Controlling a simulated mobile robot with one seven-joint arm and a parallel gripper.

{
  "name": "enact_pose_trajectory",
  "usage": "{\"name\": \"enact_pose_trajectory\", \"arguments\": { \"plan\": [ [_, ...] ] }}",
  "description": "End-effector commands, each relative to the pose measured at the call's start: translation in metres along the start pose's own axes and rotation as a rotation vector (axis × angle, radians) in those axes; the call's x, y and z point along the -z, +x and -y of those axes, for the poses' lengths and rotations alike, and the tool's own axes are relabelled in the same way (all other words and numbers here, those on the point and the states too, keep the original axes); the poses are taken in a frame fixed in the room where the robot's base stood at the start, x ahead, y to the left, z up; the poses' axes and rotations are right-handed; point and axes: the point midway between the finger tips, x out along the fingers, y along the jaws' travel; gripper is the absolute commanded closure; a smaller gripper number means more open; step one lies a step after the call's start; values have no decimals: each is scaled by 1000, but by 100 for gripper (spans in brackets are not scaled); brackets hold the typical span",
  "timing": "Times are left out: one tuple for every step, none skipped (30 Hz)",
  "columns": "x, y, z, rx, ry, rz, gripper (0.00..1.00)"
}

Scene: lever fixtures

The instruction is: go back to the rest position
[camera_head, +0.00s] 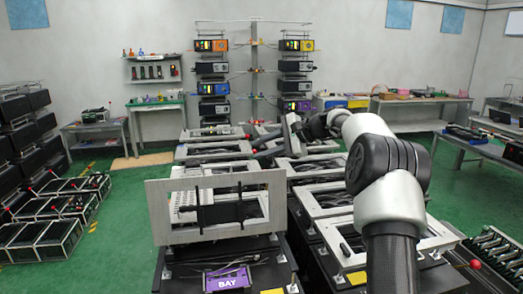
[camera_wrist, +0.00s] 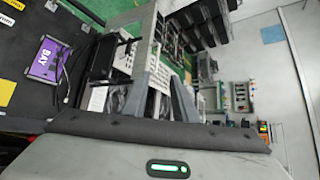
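My arm reaches up from the lower right in the head view and bends left over the fixtures. My gripper (camera_head: 268,147) is at its far end, above the back fixtures, and looks small and dark there. In the wrist view the grey gripper body with a green light fills the bottom, and a dark grey finger (camera_wrist: 184,102) sticks up from it. I see nothing held between the fingers, but the gap between them is unclear. A grey upright frame (camera_head: 160,212) stands at the front left, apart from my gripper. A purple BAY plate (camera_head: 228,279) is below it.
Grey-framed fixtures (camera_head: 345,231) stand in two rows under and beside my arm. Black racks (camera_head: 38,240) with red knobs are on the left floor. A shelf stand (camera_head: 254,75) and workbenches (camera_head: 160,122) line the back. Green floor (camera_head: 120,235) is open at left.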

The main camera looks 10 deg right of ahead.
Motion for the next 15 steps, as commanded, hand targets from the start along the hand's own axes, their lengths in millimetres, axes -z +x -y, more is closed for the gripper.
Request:
{"name": "enact_pose_trajectory", "arguments": {
  "plan": [
    [0,0,0,0,0,0,74],
    [0,0,0,0,0,0,74],
    [0,0,0,0,0,0,74],
    [0,0,0,0,0,0,74],
    [0,0,0,0,0,0,74],
    [0,0,0,0,0,0,74],
    [0,0,0,-1,0,0,74],
    [-1,0,0,-2,-3,-1,74],
    [-5,0,0,-8,-11,-3,74],
    [-9,0,0,-16,-20,-7,74],
    [-14,-1,-1,-28,-34,-12,74],
    [-24,-1,-2,-47,-60,-21,74],
    [-34,-2,-4,-67,-85,-30,74],
    [-44,-4,-7,-89,-113,-41,74],
    [-59,-7,-12,-123,-157,-58,74]
  ]
}}
